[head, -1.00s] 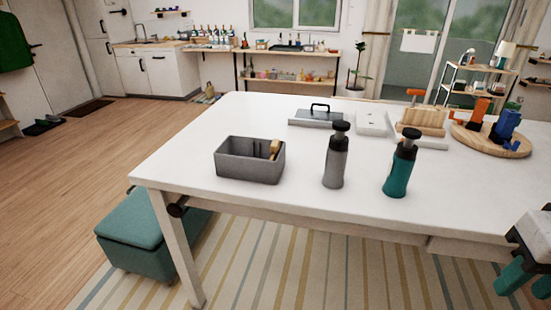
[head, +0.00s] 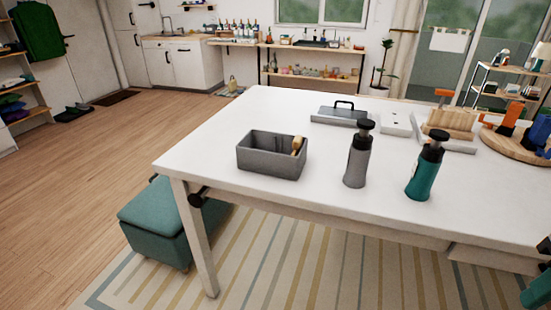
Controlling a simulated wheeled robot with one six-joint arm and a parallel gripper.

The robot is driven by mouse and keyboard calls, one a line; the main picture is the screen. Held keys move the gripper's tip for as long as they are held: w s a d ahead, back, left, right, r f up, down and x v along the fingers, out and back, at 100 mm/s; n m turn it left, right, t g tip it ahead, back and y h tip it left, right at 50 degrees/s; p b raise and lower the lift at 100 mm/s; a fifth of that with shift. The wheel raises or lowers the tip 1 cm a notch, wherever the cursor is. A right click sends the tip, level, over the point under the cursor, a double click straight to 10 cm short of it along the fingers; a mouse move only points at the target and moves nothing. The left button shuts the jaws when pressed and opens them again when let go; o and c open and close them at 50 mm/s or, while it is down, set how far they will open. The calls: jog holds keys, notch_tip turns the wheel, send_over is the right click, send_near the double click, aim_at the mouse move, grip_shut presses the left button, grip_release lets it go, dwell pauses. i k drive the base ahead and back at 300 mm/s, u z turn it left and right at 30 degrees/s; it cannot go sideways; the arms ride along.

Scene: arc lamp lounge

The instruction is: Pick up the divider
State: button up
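A grey open-topped box (head: 258,162) stands near the left end of the white table. Inside it are a thin dark grey upright piece (head: 279,146), which may be the divider, and a small tan wooden item (head: 297,146). The box wall hides their lower parts. My gripper (head: 538,288) shows only as a teal and dark part cut off at the lower right edge, far from the box. I cannot tell whether it is open or shut.
The white table (head: 225,199) also bears a grey bottle (head: 357,157) and a teal bottle (head: 425,169) right of the box. Behind are a grey tray with a black handle (head: 341,113) and a wooden rack (head: 449,122). A teal ottoman (head: 165,222) stands at the table's left.

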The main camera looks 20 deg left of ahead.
aim_at(297, 143)
jog(key=k, duration=1.3)
jog(key=u, duration=0.55)
jog(key=i, duration=0.55)
jog(key=u, duration=0.5)
jog(key=i, duration=0.75)
jog(key=z, duration=0.85)
jog(key=i, duration=0.65)
jog(key=z, duration=0.75)
